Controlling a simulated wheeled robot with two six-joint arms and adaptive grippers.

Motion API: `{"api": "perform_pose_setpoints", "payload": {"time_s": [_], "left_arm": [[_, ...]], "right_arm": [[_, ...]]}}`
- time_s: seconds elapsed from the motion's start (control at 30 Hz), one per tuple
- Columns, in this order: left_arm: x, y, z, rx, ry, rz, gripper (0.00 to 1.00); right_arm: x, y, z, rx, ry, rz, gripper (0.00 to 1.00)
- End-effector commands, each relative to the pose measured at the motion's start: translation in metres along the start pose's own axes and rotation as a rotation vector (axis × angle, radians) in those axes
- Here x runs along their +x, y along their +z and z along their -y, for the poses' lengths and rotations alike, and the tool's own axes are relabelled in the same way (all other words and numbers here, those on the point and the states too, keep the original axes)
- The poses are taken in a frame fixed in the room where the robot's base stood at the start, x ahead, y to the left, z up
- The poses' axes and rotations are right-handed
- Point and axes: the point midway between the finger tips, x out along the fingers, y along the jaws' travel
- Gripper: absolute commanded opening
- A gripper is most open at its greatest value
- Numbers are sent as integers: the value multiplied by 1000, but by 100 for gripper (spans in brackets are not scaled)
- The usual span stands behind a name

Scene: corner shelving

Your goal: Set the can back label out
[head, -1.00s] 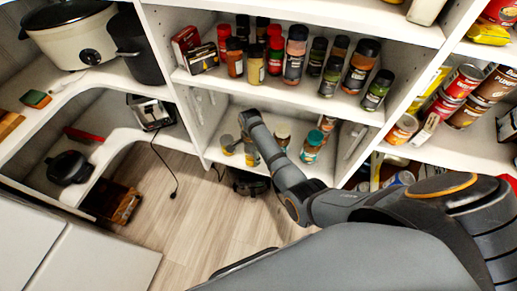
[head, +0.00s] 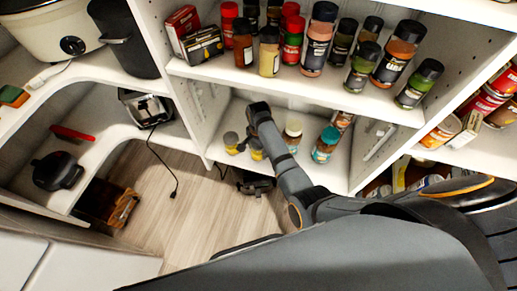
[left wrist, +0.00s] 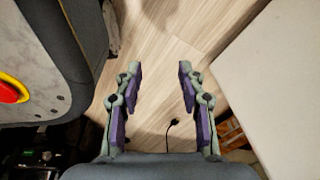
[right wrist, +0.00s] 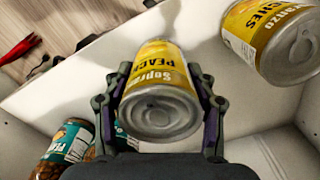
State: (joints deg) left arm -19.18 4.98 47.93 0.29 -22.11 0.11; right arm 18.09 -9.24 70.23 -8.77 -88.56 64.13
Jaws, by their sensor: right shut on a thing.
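A yellow-labelled peaches can (right wrist: 160,92) sits between the fingers of my right gripper (right wrist: 160,78), which is shut on it. Its metal end faces the right wrist camera, and part of the label lettering shows. I cannot tell whether it touches the shelf. My left gripper (left wrist: 157,72) is open and empty above the wood floor.
Teal-labelled jars (right wrist: 68,142) stand close to my right gripper at the lower left of the right wrist view. Several spice jars (head: 320,40) fill the shelf above. A black appliance (head: 255,184) and a cord (head: 174,178) lie below.

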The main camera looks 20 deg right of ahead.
Motion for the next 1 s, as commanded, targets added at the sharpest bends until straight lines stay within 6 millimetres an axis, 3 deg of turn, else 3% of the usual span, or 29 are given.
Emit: {"api": "perform_pose_setpoints", "payload": {"time_s": [0.43,1.0], "left_arm": [[2,-42,-2,-2,2,-17,40],[0,-47,-2,-1,2,-20,40]], "right_arm": [[18,0,0,1,-2,-1,5],[19,0,0,1,-2,-1,5]]}}
